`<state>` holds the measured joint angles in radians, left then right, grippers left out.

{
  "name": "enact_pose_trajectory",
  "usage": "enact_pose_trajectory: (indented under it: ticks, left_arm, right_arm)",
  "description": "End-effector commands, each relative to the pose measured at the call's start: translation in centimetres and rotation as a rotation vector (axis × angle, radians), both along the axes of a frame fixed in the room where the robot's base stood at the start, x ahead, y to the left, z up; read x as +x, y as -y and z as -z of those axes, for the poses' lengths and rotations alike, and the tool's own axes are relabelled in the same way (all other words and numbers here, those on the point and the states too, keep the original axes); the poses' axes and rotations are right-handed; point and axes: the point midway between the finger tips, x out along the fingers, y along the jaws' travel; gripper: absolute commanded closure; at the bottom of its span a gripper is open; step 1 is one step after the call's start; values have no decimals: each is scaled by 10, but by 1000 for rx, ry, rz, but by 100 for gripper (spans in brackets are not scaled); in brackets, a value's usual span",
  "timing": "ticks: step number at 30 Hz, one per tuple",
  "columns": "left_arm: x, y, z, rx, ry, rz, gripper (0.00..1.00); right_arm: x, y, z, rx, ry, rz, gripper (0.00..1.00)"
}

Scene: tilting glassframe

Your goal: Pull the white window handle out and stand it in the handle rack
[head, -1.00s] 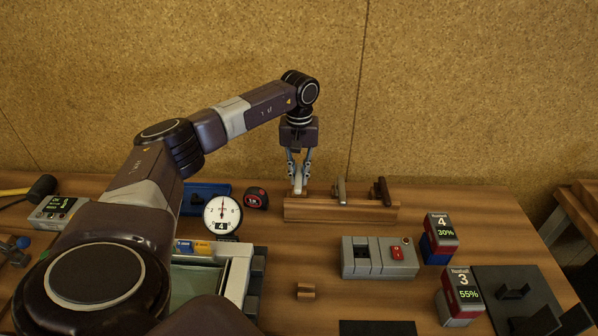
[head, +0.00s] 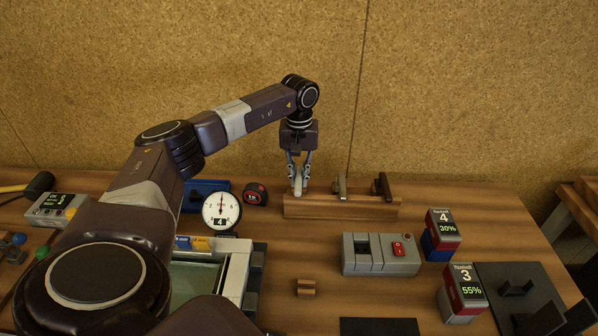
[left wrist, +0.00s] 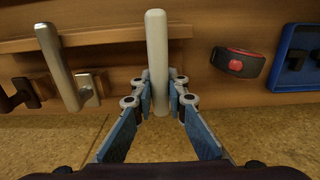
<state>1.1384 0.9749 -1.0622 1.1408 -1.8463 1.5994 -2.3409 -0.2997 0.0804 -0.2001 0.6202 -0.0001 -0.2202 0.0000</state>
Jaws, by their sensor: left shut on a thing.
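The white window handle (head: 298,186) is at the left end of the wooden handle rack (head: 340,208). My left gripper (head: 299,168) is above that end, shut on the handle. In the left wrist view the white handle (left wrist: 157,50) runs between the fingers (left wrist: 158,100), in front of the rack (left wrist: 110,40). I cannot tell whether its lower end is seated in the rack. A grey handle (head: 341,188) and a dark brown handle (head: 382,188) stand in the rack to the right. My right gripper is not in view.
The white window frame (head: 237,275) is partly hidden behind my arm. A dial gauge (head: 221,211) and tape measure (head: 256,195) are left of the rack. A grey switch box (head: 380,262) and labelled blocks (head: 441,236) are at front right.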

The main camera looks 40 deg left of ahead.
Motion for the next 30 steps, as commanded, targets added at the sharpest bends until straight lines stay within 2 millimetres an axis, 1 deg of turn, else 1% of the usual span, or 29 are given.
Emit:
enact_pose_trajectory:
  ticks: [16, 17, 21, 22, 30]
  left_arm:
    - [0, 0, 14, 0, 0, 0, 100]
    - [0, 0, 13, 0, 0, 0, 84]
    - [0, 0, 13, 0, 0, 0, 68]
    - [0, 0, 13, 0, 0, 0, 66]
    - [0, 0, 13, 0, -1, 0, 66]
  right_arm:
    - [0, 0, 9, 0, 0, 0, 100]
    - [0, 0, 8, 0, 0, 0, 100]
    - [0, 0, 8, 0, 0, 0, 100]
    - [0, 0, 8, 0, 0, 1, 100]
    - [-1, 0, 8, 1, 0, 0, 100]
